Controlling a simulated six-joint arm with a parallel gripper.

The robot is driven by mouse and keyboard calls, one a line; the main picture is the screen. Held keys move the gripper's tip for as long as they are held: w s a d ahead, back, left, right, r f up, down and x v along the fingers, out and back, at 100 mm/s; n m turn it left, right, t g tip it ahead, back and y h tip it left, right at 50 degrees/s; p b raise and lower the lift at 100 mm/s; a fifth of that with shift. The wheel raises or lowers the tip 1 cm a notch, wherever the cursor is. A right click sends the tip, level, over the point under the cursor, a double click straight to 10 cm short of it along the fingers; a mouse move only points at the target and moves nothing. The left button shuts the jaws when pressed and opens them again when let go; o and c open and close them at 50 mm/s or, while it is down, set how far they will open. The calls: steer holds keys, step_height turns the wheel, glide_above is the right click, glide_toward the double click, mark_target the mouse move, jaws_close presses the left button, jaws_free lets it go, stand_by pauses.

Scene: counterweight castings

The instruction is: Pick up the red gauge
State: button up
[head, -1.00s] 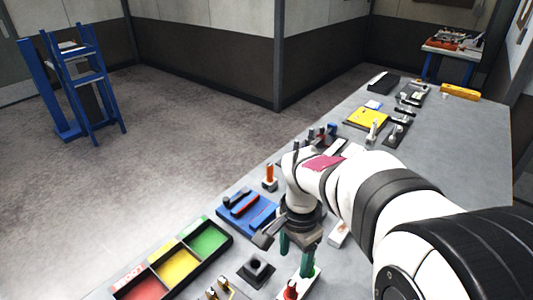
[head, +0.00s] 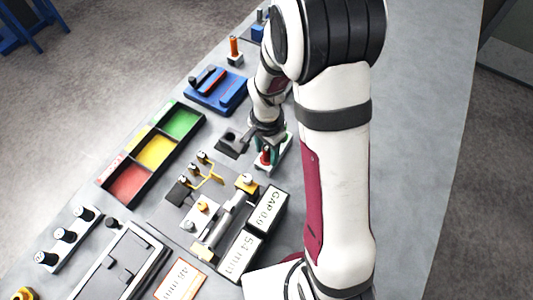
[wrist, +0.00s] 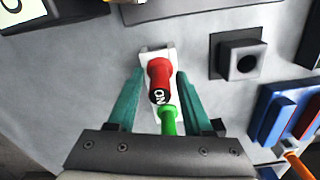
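The red gauge (wrist: 160,74) has a black end face with white lettering. It sits on a narrow white block (wrist: 152,52), with a green pin (wrist: 168,120) beside it nearer my gripper. In the head view the red gauge (head: 265,157) shows small below my wrist, partly hidden by it. My gripper (wrist: 159,78) has teal fingers, one on each side of the gauge, with visible space between each finger and the red part. It is open and holds nothing. My gripper (head: 268,148) also shows in the head view, low over the block.
A black socket block (head: 232,142) stands just left of my gripper. A blue tray (head: 216,92) and a tray with red, yellow and green compartments (head: 153,152) lie farther left. A fixture with a GAP label (head: 267,212) stands in front. Bare tabletop lies at right.

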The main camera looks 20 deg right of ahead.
jaws_close()
step_height(320, 180, up, 4)
steer(key=shift+d+r, duration=0.15)
steer(key=shift+r, duration=0.1)
steer(key=s+d+r, duration=0.6)
steer(key=d, duration=0.3)
steer(key=w+a+f+n, duration=0.1)
steer(key=w+a+n, duration=0.5)
steer(key=w+a, duration=0.9)
steer(key=shift+a+f, duration=0.15)
steer(key=shift+a, duration=0.95)
steer(key=shift+w, duration=0.1)
